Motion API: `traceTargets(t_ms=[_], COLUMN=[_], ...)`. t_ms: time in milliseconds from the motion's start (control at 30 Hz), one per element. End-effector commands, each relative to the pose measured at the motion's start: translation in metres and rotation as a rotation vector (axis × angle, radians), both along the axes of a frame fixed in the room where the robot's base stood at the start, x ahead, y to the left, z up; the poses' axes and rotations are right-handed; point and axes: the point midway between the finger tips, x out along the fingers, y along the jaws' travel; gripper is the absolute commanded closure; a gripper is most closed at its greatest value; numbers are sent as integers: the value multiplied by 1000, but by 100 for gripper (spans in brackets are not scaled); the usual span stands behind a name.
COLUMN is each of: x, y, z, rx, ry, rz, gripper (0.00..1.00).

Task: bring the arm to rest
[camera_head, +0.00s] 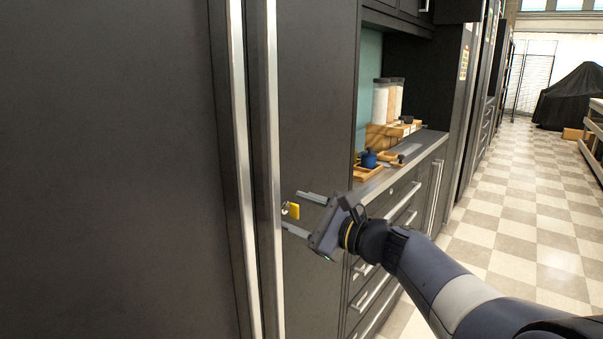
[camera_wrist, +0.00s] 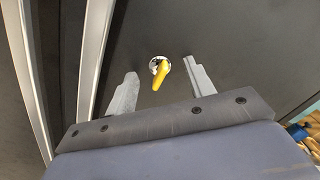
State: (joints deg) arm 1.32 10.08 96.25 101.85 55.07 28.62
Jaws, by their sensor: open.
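My gripper (camera_head: 296,212) is at the end of my arm, in front of a dark cabinet door (camera_head: 312,90). Its two fingers are apart, with nothing held between them. A yellow key (camera_head: 293,210) sits in a round silver lock on the door. In the wrist view the key (camera_wrist: 161,70) shows between and just beyond the open fingers of my gripper (camera_wrist: 157,85), tilted slightly. I cannot tell whether a finger touches the door.
Long metal handles (camera_head: 270,150) run down the doors at left. A counter (camera_head: 408,158) at right holds wooden trays, a blue item (camera_head: 369,159) and clear canisters (camera_head: 381,100). Drawers with bar handles lie below it. The checkered floor (camera_head: 510,210) at right is open.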

Motion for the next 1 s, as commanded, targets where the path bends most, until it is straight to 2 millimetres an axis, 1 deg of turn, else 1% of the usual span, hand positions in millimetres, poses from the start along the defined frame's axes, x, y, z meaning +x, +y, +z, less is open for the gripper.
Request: traceTargets(t_ms=[33,1000], x=[0,0], y=[0,0], z=[4,4], rx=[17,378], ry=[27,488], rz=[0,0], gripper=[49,49])
